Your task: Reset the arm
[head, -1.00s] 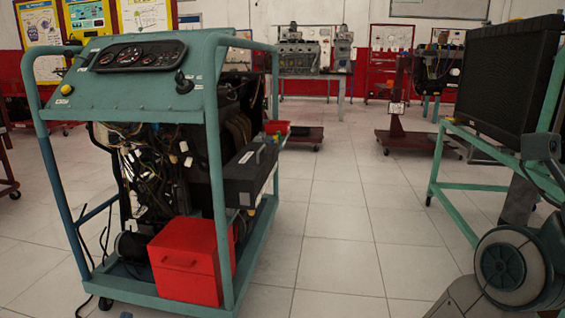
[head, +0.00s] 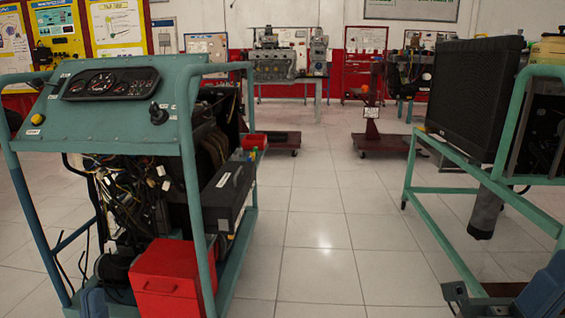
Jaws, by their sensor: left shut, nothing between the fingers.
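No object named by the task shows apart from my own arms.
A teal engine trolley (head: 107,140) with gauges and a red box (head: 172,282) stands close on the left. A radiator (head: 472,98) on a green frame stands on the right. Clear tiled floor (head: 320,235) lies between them. An engine stand (head: 274,64) is at the back.

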